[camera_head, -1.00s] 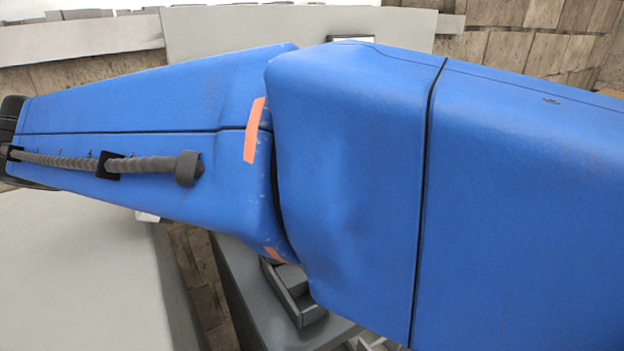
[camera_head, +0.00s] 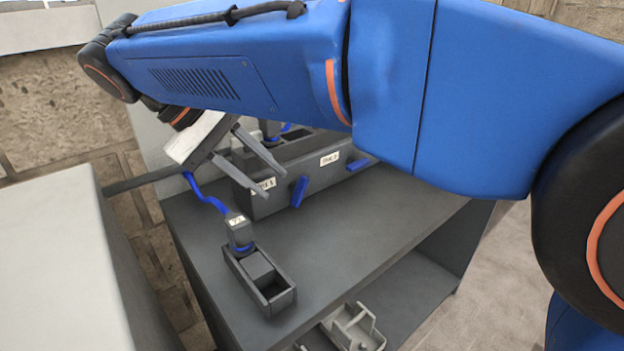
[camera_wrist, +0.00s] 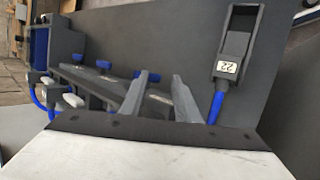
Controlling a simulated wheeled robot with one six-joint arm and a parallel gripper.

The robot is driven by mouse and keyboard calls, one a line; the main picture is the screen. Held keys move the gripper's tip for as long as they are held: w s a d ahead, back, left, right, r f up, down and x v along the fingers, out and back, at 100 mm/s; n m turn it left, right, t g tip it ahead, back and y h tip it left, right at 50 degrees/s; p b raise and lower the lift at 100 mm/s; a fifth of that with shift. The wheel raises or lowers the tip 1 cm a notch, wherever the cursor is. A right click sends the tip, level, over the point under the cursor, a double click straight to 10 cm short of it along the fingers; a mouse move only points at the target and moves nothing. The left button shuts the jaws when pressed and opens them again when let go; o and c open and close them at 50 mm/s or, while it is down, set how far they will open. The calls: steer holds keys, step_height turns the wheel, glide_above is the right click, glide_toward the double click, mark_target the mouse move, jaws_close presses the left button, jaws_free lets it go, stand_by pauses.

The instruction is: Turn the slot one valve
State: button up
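The valve block (camera_head: 318,180) is a dark grey bar on the bench, with small white labels and blue valve handles. One blue handle (camera_head: 299,191) stands tilted near the left label (camera_head: 264,185); another blue handle (camera_head: 360,164) lies further right. The label print is too small to read surely. My gripper (camera_head: 273,182) is open and empty, its fingers left of and above the nearer handle, apart from it. In the wrist view my gripper (camera_wrist: 160,82) has its two fingers spread, with the nearest blue handle (camera_wrist: 148,76) just beyond the fingertips.
A grey holder (camera_head: 262,285) with a labelled plug and blue hose (camera_head: 205,198) stands at the bench front; its label (camera_wrist: 227,67) shows in the wrist view. A pale box (camera_head: 60,265) is at left. A pale tray (camera_head: 355,325) sits on the lower shelf. The bench (camera_head: 370,215) is clear right of the holder.

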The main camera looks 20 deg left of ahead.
mark_target(307, 177)
steer(key=w+d+g+y, duration=0.1)
steer(key=w+g, duration=0.1)
steer(key=w+d+r+g+y, duration=0.1)
steer(key=w+d+g, duration=0.1)
steer(key=w, duration=0.1)
steer(key=w+d+g+y, duration=0.1)
steer(key=w+d+g, duration=0.1)
steer(key=shift+w+r+y, duration=0.3)
steer(key=shift+w, duration=0.05)
steer(key=w+d+r+g+y, duration=0.3)
steer(key=w+d+r+y, duration=0.1)
steer(key=w+r+y, duration=0.25)
steer(key=shift+h, duration=0.45)
steer(key=x, duration=1.1)
steer(key=a+x, duration=0.1)
steer(key=x, duration=0.4)
steer(key=shift+s+f, duration=0.1)
steer(key=shift+s, duration=0.15)
steer(key=shift+c, duration=0.2)
jaws_close()
